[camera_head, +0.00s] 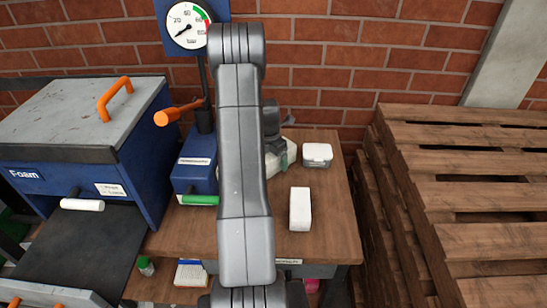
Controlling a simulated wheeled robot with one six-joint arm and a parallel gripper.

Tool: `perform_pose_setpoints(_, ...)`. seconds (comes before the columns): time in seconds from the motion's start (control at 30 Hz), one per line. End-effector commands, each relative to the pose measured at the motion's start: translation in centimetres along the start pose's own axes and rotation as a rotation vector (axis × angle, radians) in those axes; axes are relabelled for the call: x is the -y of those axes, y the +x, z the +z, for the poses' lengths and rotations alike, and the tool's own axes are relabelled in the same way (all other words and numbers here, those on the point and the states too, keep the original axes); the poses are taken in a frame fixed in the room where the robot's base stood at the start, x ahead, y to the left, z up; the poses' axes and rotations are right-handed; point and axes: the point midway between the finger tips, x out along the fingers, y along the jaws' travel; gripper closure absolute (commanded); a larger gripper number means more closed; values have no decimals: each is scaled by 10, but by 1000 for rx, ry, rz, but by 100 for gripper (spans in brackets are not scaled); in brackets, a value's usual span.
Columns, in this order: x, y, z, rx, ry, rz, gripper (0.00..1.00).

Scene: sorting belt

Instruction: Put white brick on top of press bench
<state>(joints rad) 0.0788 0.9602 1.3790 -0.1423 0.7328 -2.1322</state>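The white brick (300,208) lies on the wooden top of a bench (332,228), right of my arm and near the bench's front edge. It looks like a plain white block, with nothing touching it. I take this wooden bench to be the press bench, but its front label is too small and partly hidden to read. My arm rises through the middle of the view and bends down behind itself. Only a dark wrist part and a grey-green end piece show beyond it, left of a small white box (317,153). The fingertips are not clear, so I cannot see whether my gripper is open.
A blue device (195,165) with a green handle and a round gauge (187,25) stands left of my arm. A large blue "Foam" machine (70,160) is further left. Stacked wooden pallets (470,165) fill the right. A brick wall (330,50) closes the back.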

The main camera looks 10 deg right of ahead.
Motion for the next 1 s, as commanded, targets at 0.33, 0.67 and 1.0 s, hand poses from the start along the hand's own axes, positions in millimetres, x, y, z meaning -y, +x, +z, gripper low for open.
perform_pose_setpoints(0.33,0,-6,1,1,0,1,10)
perform_pose_setpoints(0.67,-1,-62,1,4,-1,4,10)
perform_pose_setpoints(1.0,-1,-117,0,1,0,2,10)
